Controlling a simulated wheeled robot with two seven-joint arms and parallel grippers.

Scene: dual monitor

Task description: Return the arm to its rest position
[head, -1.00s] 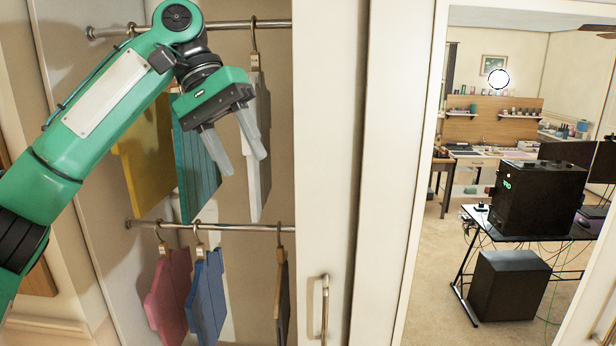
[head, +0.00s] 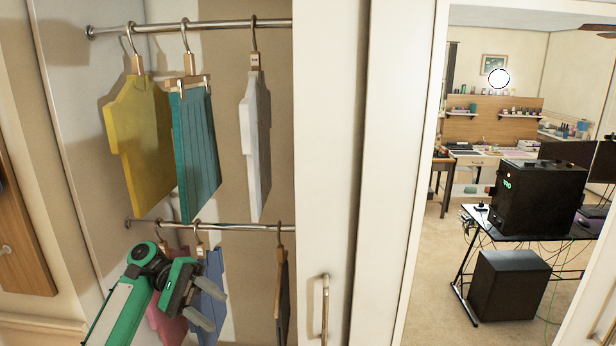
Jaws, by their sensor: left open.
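My left arm comes in from the lower left in the head view. Its gripper (head: 204,316) is open and empty, low in front of the closet. It overlaps the pink garment (head: 166,322) and the blue garment (head: 211,290) on the lower rail, hiding parts of both. I cannot tell how far it is from them. A yellow garment (head: 137,145), a teal garment (head: 197,150) and a white garment (head: 256,140) hang from the upper rail (head: 220,24), clear of the arm. My right gripper is not in view.
A dark garment (head: 282,298) hangs at the right of the lower rail (head: 250,227). A white closet door (head: 338,150) with a metal handle (head: 325,305) stands to the right. Beyond it, a desk holds a black computer case (head: 540,198).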

